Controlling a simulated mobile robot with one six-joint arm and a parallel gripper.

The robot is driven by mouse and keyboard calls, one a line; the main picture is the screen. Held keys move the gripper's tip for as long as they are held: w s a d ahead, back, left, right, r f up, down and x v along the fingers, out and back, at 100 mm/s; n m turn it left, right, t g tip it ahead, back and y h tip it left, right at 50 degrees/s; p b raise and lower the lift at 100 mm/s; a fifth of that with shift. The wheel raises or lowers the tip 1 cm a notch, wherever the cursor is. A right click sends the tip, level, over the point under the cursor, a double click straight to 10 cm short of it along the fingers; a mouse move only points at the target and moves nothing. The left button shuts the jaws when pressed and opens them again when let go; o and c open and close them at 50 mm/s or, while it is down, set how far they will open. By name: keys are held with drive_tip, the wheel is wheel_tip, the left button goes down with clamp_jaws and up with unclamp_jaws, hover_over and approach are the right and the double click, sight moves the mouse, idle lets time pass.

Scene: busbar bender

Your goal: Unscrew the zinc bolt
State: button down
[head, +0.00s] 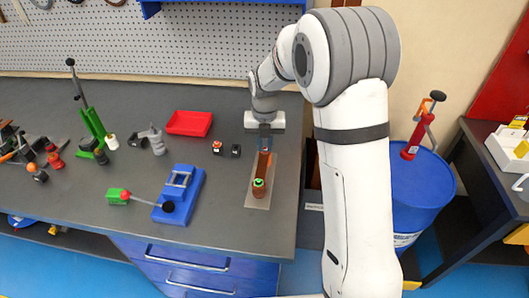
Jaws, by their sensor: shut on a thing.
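My gripper (264,133) points down at the far end of a narrow grey base plate (258,200) near the bench's right edge. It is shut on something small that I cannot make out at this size. A copper-brown bar (264,160) stands on the plate just below and in front of the jaws. A brown round part with a bright green top (258,187) sits nearer on the same plate. I cannot pick out the zinc bolt; the jaws and the bar hide that spot.
On the dark bench (225,225) stand a blue fixture (183,197), a red tray (189,122), two small blocks (218,147), and a green-handled tool (118,196). A green lever press (92,124) is farther left. A blue drum (420,190) stands right of the bench.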

drive_tip(key=shift+r+n+p, duration=0.15)
drive_tip(key=shift+n+p, duration=0.15)
drive_tip(key=shift+n, duration=0.3)
drive_tip(key=shift+r+p, duration=0.15)
drive_tip(key=shift+p, duration=0.55)
drive_tip(key=shift+w+p, duration=0.15)
drive_tip(key=shift+p, duration=0.9)
drive_tip(key=p, duration=0.4)
drive_tip(key=shift+w+a, duration=0.1)
drive_tip(key=shift+w, duration=0.05)
drive_tip(key=p, duration=0.7)
drive_tip(key=shift+n, duration=0.4)
drive_tip(key=shift+p, duration=0.8)
drive_tip(key=shift+s+f, duration=0.25)
drive_tip(key=shift+f, duration=0.05)
